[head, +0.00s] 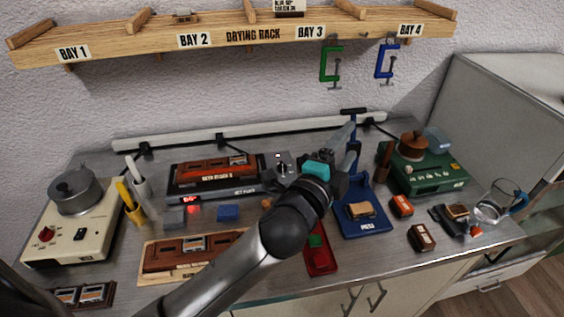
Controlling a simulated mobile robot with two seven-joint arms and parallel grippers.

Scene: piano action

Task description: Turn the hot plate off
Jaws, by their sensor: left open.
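The hot plate (214,190) is a low, dark unit at the back middle of the bench. A reddish-brown block lies on its top, and its front label is hard to read. A small red display (190,199) glows at its front left. A pale panel with a dark knob (282,168) is at its right end; its setting is too small to read. My left gripper (346,152) is open, to the right of this knob and apart from it, in front of the blue press. My left forearm crosses the front middle and hides part of the bench. My right gripper is not in view.
A cream unit (45,255) with a red knob and pot stands left. The blue press (375,226) and a green unit (438,182) stand right. A glass jug (490,210) is near the right edge. A drying rack (235,37) and clamps hang above.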

